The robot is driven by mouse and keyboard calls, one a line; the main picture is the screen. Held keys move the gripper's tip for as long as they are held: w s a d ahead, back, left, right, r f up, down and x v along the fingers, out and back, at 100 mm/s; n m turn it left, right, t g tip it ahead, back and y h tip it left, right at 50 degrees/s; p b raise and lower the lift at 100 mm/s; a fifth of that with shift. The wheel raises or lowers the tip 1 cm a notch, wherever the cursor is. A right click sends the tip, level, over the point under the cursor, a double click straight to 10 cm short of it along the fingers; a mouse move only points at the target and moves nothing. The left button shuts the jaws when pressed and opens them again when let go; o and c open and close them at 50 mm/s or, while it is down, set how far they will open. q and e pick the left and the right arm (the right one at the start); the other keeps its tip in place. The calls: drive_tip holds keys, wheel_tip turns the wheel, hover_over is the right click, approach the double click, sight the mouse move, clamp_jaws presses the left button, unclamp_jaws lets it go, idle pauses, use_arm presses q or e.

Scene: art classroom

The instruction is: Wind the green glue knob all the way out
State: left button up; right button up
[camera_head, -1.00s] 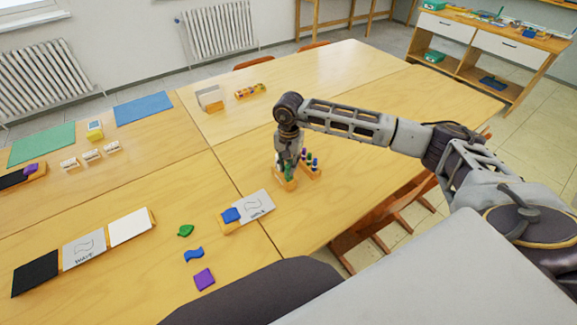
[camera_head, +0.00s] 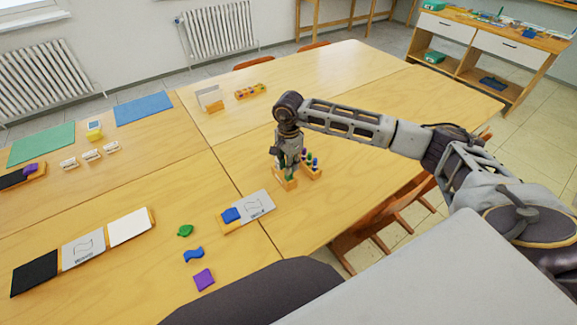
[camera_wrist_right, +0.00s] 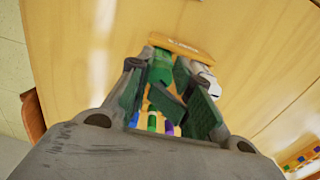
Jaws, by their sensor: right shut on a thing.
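The green glue (camera_wrist_right: 160,68) stands in a wooden holder (camera_wrist_right: 183,46), seen from above in the right wrist view. My right gripper (camera_wrist_right: 165,92) points down over it, its fingers shut on the green glue's top, the knob, which the fingers mostly hide. In the head view the right gripper (camera_head: 289,165) is at the holder (camera_head: 286,183), and only a little green (camera_head: 289,176) shows below it. A white-topped glue (camera_wrist_right: 203,76) stands beside the green one. My left gripper is in no view.
A card with a blue piece (camera_head: 231,215) lies to the front left. Loose green (camera_head: 185,230), blue (camera_head: 193,255) and purple (camera_head: 204,279) pieces lie nearer.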

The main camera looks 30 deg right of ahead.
drive_tip(key=shift+m, duration=2.6)
drive_tip(key=o, duration=1.6)
drive_tip(key=shift+c, duration=0.2)
